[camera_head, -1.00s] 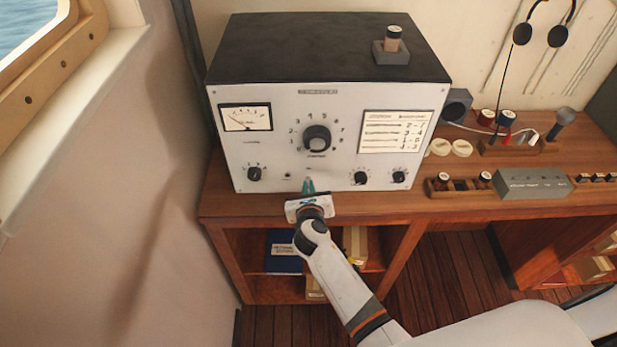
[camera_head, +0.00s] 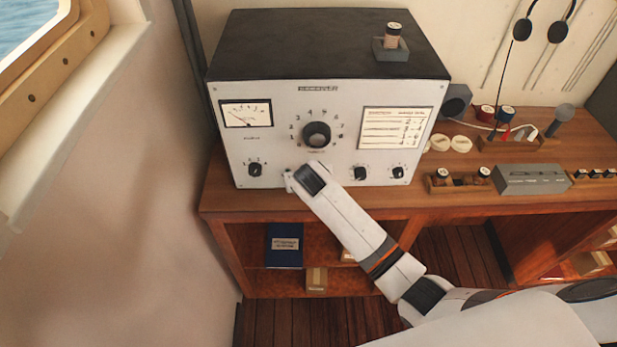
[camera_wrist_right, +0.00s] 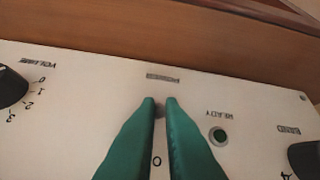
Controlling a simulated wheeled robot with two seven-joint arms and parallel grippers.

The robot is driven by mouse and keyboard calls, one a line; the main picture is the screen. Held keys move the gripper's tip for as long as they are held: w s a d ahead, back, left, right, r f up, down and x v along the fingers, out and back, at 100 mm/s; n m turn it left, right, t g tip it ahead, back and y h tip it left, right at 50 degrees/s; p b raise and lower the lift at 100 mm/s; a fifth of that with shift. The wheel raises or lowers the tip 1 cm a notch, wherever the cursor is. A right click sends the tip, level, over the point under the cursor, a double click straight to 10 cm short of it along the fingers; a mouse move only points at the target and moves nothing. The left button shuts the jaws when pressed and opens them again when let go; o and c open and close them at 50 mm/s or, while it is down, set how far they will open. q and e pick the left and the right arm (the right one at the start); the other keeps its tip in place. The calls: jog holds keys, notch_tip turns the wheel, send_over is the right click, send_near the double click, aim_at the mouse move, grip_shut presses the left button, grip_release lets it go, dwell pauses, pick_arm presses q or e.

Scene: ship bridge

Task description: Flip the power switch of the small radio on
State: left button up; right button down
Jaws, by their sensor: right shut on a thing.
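The radio (camera_head: 345,170) is a box with a white front panel and a black top, standing on the wooden desk. Its power switch (camera_wrist_right: 160,110) is a small dark piece at the panel's lower edge in the right wrist view. My right gripper (camera_wrist_right: 160,101) has green fingers shut on the switch, one finger on each side. The fingers cover part of it, so its position is hard to read. An "O" mark shows between the fingers. In the head view my wrist hides the switch and fingers. My left gripper is not in view.
A green lamp (camera_wrist_right: 218,136) and dark knobs flank the switch. A big dial (camera_head: 317,134) and a meter (camera_head: 246,115) are higher on the panel. A small spool stand (camera_head: 391,50) sits on the radio. A grey box (camera_head: 532,180) and spools stand on the desk at right.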

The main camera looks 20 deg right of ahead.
dwell(0.3)
jog(key=c, duration=1.6)
grip_release()
jog(key=shift+d, duration=0.1)
jog(key=shift+o, duration=0.2)
jog(key=shift+r, duration=0.1)
jog(key=b+v, duration=0.1)
jog(key=v, duration=1)
jog(key=shift+s+r+b, duration=0.2)
jog(key=shift+s+b, duration=0.1)
jog(key=shift+b, duration=0.1)
